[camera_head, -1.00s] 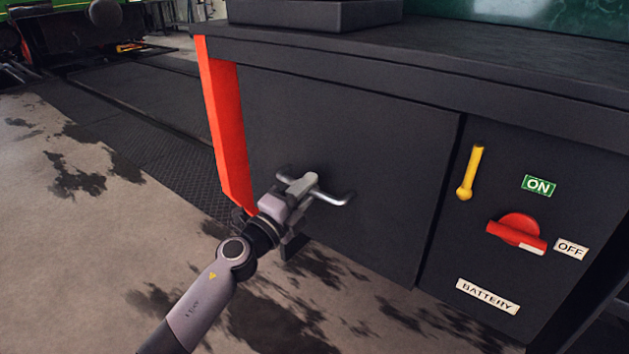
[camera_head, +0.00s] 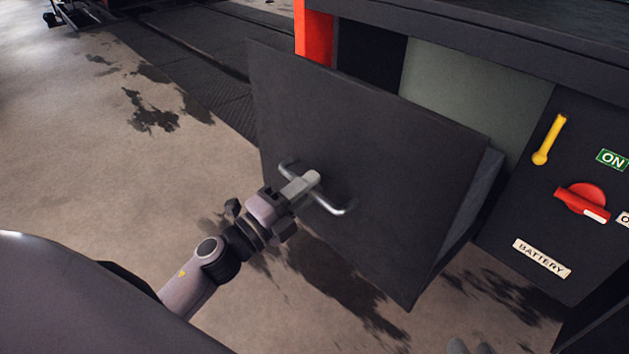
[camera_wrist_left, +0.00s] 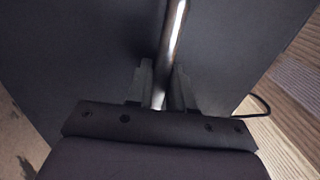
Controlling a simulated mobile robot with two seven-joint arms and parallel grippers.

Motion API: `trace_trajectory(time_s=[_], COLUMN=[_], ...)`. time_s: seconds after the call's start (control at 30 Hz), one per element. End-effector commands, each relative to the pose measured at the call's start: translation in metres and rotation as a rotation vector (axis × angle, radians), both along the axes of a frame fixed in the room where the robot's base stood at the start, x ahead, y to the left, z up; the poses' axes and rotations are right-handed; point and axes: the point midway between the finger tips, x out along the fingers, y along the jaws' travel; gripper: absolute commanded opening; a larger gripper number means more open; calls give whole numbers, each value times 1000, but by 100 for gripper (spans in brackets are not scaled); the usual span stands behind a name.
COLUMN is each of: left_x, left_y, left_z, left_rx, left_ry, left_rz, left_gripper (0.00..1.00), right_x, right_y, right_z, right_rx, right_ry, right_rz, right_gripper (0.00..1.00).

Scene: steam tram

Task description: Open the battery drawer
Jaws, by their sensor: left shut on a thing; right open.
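The battery drawer (camera_head: 370,150) has a large dark front panel and stands pulled out from the cabinet, with a gap showing behind it. A curved metal handle (camera_head: 331,207) is fixed to the panel. My left gripper (camera_head: 306,184) is shut on this handle. In the left wrist view, the handle (camera_wrist_left: 172,45) runs between the two fingers (camera_wrist_left: 160,90) in front of the dark panel.
The fixed cabinet panel on the right carries a yellow lever (camera_head: 549,139), a red switch (camera_head: 582,200), a green ON label (camera_head: 612,160) and a BATTERY label (camera_head: 541,258). A red-orange post (camera_head: 313,38) stands at the cabinet's left corner. Stained floor (camera_head: 90,190) is clear at left.

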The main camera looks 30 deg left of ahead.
Motion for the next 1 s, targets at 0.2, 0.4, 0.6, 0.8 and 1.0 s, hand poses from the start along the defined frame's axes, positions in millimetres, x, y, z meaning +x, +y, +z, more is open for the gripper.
trace_trajectory(time_s=[0.2,0.4,0.6,0.8,1.0], left_x=[-3,-3,-3,-4,-11], left_y=[2,2,2,2,5], left_z=[3,3,3,1,-1], left_rx=[-1,-1,-1,-1,-1], left_ry=[-5,-6,-5,-3,1], left_rz=[2,2,2,2,3], left_gripper=[0,0,37,37,37], right_x=[1,3,4,4,3], right_y=[1,1,1,1,1], right_z=[1,4,5,4,3], right_rx=[4,7,9,9,7], right_ry=[0,-7,-8,-8,-4], right_rz=[0,-1,-3,-4,-4], right_gripper=[43,43,43,43,43])
